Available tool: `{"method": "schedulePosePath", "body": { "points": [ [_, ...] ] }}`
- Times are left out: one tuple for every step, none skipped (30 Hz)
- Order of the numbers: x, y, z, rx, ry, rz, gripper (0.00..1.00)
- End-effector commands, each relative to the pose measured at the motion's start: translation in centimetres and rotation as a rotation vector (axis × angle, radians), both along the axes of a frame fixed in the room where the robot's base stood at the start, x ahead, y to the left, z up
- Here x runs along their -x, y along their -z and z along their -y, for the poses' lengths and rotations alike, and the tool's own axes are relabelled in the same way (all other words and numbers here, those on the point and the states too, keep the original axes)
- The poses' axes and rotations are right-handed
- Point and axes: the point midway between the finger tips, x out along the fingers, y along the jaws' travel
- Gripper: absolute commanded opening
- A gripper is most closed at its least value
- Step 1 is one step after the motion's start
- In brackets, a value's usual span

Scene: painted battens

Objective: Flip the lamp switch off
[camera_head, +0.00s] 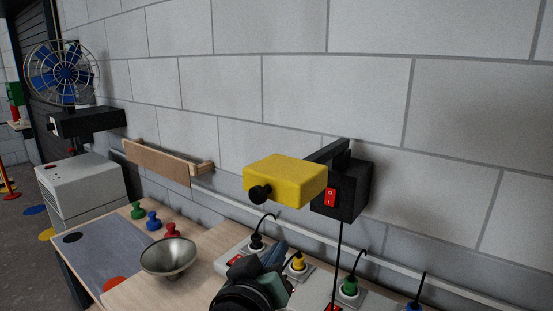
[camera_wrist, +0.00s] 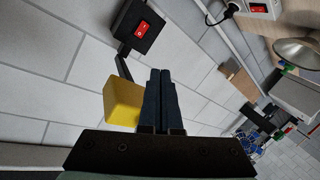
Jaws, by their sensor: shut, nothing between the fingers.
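The lamp has a yellow box-shaped head (camera_head: 285,181) with a black knob, on a black arm from a black box (camera_head: 353,195) on the wall. A red rocker switch (camera_head: 330,197) sits on that box. In the wrist view the switch (camera_wrist: 143,29) faces the camera, above the fingertips, and the yellow head (camera_wrist: 122,103) is left of the fingers. My gripper (camera_head: 278,248) is low in the head view, below the lamp head; its closed, empty fingers (camera_wrist: 159,72) also show in the wrist view. It appears apart from the switch. I cannot tell which way the rocker is tilted.
Power strips with plugs (camera_head: 348,287) and cords lie below the lamp. A metal bowl (camera_head: 168,258) and several coloured knobs (camera_head: 152,221) stand on the bench left. A wooden batten (camera_head: 157,162) is on the wall. A fan (camera_head: 62,72) stands far left. A black cable hangs below the switch box.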

Motion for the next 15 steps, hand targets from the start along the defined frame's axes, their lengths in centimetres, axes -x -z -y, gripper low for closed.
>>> {"method": "schedulePosePath", "body": {
  "points": [
    [0.6, -1.1, 0.4, -0.106, -0.029, 0.042, 0.0],
    [0.9, -1.8, 0.5, -0.166, -0.05, 0.064, 0.0],
    [1.3, -2.7, 0.5, -0.242, -0.08, 0.094, 0.0],
    [1.7, -3.4, 0.5, -0.296, -0.103, 0.116, 0.0],
    [2.1, -4.1, 0.5, -0.347, -0.124, 0.138, 0.0],
    [2.7, -5.1, 0.4, -0.413, -0.155, 0.166, 0.0],
    [3.2, -5.8, 0.4, -0.462, -0.18, 0.187, 0.0],
    [3.8, -6.6, 0.3, -0.509, -0.205, 0.209, 0.0],
    [4.1, -9.4, 0.0, -0.495, -0.227, 0.287, 0.0],
    [4.4, -11.3, 0.0, -0.486, -0.241, 0.343, 0.0],
    [4.9, -13.1, 0.0, -0.477, -0.255, 0.399, 0.0],
    [5.7, -15.4, 0.0, -0.467, -0.274, 0.473, 0.0],
    [6.4, -17.2, 0.0, -0.46, -0.289, 0.53, 0.0],
    [7.2, -19.0, 0.0, -0.452, -0.302, 0.586, 0.0],
    [8.3, -21.2, -0.1, -0.442, -0.32, 0.658, 0.0]
  ]
}}
